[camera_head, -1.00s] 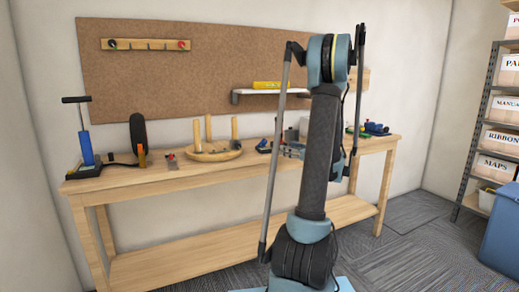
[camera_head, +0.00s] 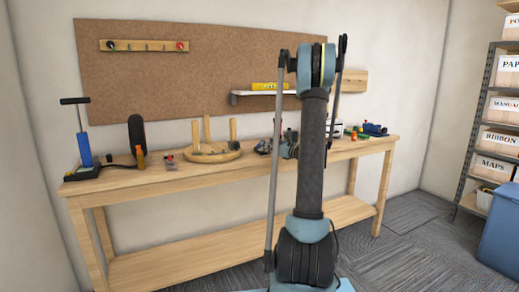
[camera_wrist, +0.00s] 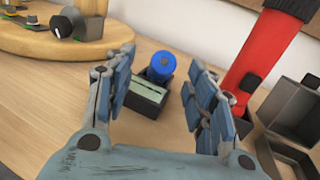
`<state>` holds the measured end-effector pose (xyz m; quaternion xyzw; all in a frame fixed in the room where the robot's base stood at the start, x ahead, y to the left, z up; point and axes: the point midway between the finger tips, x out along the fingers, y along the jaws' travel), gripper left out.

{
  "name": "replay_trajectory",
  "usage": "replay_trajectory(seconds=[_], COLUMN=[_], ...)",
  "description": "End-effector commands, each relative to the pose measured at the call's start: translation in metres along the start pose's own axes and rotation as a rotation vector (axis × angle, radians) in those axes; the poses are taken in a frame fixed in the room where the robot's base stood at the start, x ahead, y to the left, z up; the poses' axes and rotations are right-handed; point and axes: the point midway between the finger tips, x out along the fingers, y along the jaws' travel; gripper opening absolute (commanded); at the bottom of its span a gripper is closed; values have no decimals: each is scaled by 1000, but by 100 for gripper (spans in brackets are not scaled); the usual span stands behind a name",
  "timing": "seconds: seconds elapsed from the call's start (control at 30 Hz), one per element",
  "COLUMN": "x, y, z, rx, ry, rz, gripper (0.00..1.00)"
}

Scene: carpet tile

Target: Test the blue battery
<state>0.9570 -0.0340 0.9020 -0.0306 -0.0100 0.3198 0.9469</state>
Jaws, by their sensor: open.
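In the wrist view the blue battery (camera_wrist: 160,65), a round-ended blue cylinder, shows at a small dark box (camera_wrist: 146,98) on the wooden bench. I cannot tell whether it is in the box or behind it. My gripper (camera_wrist: 162,57) is open, with one finger on either side of the battery and box in the picture. A gap shows on both sides, and nothing is held. In the head view my arm hides much of this part of the bench, and the battery cannot be made out there.
A red tool-like object (camera_wrist: 262,55) stands close to the right finger, beside an open dark grey box (camera_wrist: 298,108). A round wooden base (camera_wrist: 40,38) is at the upper left. The bench (camera_head: 215,175) also holds a blue pump (camera_head: 84,150) at its left end.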

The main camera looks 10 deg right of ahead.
Motion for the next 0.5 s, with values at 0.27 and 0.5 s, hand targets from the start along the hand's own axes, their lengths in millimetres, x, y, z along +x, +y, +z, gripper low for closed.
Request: replay_trajectory(seconds=[0.27,0.5], x=[32,50], y=[-2,-3], z=[-1,-1], rx=[0,0], ry=[0,0], rz=[4,2], gripper=[50,50])
